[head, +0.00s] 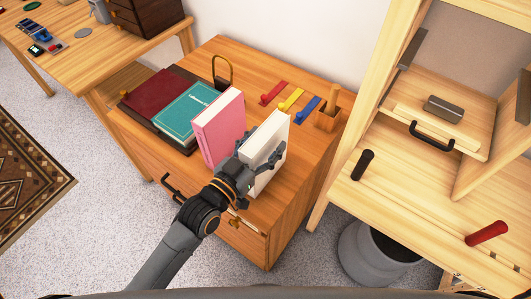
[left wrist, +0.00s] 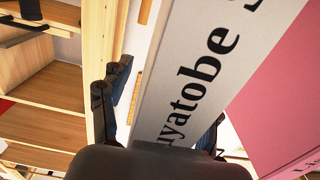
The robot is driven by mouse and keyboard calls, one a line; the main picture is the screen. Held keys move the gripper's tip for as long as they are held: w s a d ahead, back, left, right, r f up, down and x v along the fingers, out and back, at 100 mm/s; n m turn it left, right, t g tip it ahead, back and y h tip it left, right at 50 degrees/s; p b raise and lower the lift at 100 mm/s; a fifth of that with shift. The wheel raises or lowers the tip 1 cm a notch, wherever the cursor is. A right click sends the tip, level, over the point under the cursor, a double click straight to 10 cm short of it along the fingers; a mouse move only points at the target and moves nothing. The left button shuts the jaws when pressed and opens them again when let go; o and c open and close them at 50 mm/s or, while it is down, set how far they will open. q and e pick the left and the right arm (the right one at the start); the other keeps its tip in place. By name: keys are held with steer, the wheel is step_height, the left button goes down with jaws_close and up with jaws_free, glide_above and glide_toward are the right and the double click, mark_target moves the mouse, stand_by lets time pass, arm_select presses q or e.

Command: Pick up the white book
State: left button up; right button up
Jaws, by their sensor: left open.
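The white book (head: 267,135) stands upright on the wooden cabinet top, just right of an upright pink book (head: 218,126). My left gripper (head: 262,160) is open at the near end of the white book, with fingers to either side of it. In the left wrist view the white book's spine (left wrist: 200,65), with black lettering, lies between the fingers; one dark finger shows left of it, apart from the cover. The other finger is mostly hidden near the pink book (left wrist: 285,100). My right gripper is not in view.
A teal book (head: 187,113) and a dark red book (head: 153,96) lie flat at the cabinet's left. Red, yellow and blue items (head: 291,99) and a wooden cup (head: 327,119) are behind. A light wood shelf unit (head: 400,190) and grey bin (head: 375,255) stand right.

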arm_select(q)
steer(key=shift+w+d, duration=0.15)
steer(key=shift+w, duration=0.05)
jaws_close()
steer(key=shift+r, duration=0.1)
steer(key=shift+r, duration=0.1)
